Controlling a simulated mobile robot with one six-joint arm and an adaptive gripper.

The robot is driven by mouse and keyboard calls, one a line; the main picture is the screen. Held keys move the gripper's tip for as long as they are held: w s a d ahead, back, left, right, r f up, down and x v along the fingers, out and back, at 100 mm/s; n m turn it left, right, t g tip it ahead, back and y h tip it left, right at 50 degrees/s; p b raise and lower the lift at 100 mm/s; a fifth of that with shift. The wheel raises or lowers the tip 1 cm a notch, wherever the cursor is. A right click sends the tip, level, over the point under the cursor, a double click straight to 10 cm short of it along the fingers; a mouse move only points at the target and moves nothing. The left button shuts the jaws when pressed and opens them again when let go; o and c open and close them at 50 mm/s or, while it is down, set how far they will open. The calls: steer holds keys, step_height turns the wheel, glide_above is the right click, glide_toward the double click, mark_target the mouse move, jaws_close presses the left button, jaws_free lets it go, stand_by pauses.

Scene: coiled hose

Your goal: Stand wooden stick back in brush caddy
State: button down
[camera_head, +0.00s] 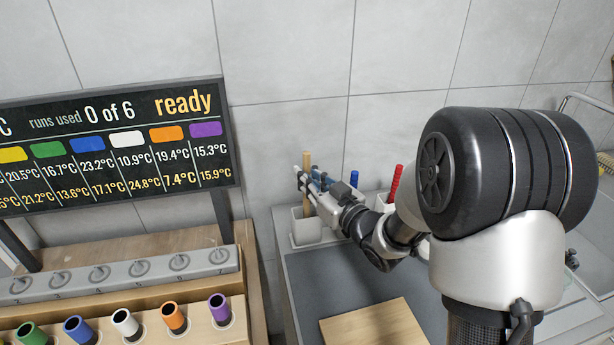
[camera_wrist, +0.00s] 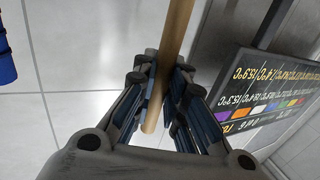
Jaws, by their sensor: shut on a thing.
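The wooden stick (camera_head: 307,160) is a plain tan rod, upright in the head view. My gripper (camera_head: 312,185) is shut on it, above the white brush caddy (camera_head: 305,232) at the back left of the grey counter. The stick's lower part reaches the caddy's opening in the head view; whether its end touches the bottom I cannot tell. In the wrist view the stick (camera_wrist: 173,35) runs between the two fingers of my gripper (camera_wrist: 160,95), with one end showing. The caddy is not clear in the wrist view.
A blue handle (camera_head: 354,178) and a red handle (camera_head: 396,182) stand just right of my gripper. A wooden board (camera_head: 375,325) lies on the grey counter (camera_head: 325,275). A display panel (camera_head: 110,145) and a rack of coloured tubes (camera_head: 120,325) are at left. The tiled wall is close behind.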

steer(key=c, duration=1.6)
jaws_free()
steer(key=shift+o, duration=0.2)
steer(key=v, duration=1.2)
